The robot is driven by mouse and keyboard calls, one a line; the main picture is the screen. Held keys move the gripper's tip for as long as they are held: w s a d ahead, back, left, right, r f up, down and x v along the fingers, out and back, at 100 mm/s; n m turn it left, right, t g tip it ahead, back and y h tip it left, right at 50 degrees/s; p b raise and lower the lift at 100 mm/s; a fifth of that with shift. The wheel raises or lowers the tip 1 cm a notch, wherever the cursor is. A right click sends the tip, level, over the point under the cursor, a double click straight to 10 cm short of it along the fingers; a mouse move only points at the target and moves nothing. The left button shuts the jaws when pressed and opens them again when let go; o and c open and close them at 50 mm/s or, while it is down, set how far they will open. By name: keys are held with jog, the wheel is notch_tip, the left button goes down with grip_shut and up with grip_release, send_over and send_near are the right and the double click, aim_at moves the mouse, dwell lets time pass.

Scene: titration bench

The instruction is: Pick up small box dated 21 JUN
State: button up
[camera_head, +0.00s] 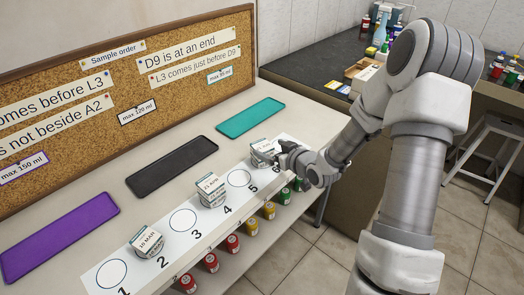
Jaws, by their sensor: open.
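Three small white boxes stand on a white numbered strip (204,228). One box (147,243) is at spot 2; its label looks like "10 MAR". A second box (210,189) is at spot 4; its date print is too small to read surely. A third box (261,151) is at the far end, past spot 5, and its date is not readable. I cannot tell which box bears 21 JUN. My gripper (284,156) is open at the far box, close to its right side; whether it touches is unclear. My gripper partly hides that box.
Purple (60,236), black (172,166) and teal (250,117) mats lie behind the strip. A corkboard (120,90) with notes stands at the back. Red (232,243), yellow (251,226) and green (285,196) bottles sit below the front edge. Spots 1, 3 and 5 are clear.

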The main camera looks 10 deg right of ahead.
aim_at(264, 147)
jog(key=x, duration=0.4)
jog(key=shift+w+a+f+b, duration=0.15)
jog(key=shift+a+f+b, duration=0.15)
jog(key=shift+a, duration=0.15)
jog(key=shift+w+a+f, duration=0.15)
jog(key=shift+w, duration=0.3)
jog(key=c, duration=1.3)
